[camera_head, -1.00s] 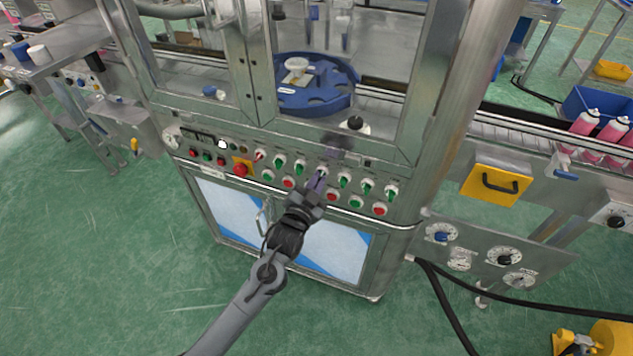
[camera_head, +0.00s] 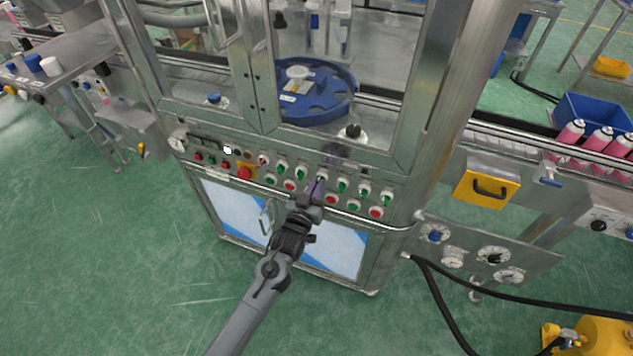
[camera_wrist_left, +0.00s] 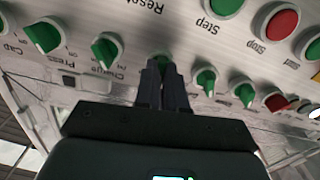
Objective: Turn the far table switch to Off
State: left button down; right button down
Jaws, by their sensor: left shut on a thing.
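My left gripper (camera_head: 317,186) is at the machine's front control panel, at the upper row of switches. It also shows in the left wrist view (camera_wrist_left: 161,72), with its two fingers close together on a green switch (camera_wrist_left: 160,60). The fingers hide most of that switch, and I cannot read its label or its exact setting. Other green switches stand to either side, such as one at the left (camera_wrist_left: 105,50) and one at the right (camera_wrist_left: 206,80). My right gripper is in neither view.
Red and green push buttons sit in the row below the switches, with a red emergency button (camera_head: 244,173) to the left. Glass doors and a blue turntable (camera_head: 325,105) are above the panel. The green floor (camera_head: 130,260) in front is clear.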

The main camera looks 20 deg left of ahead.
pick_arm(q)
jog(key=shift+n+p, duration=1.15)
jog(key=shift+n, duration=1.05)
jog(key=c, duration=1.2)
grip_release()
jog(key=s+p, duration=0.2)
jog(key=s, duration=0.8)
jog(key=shift+s, duration=0.4)
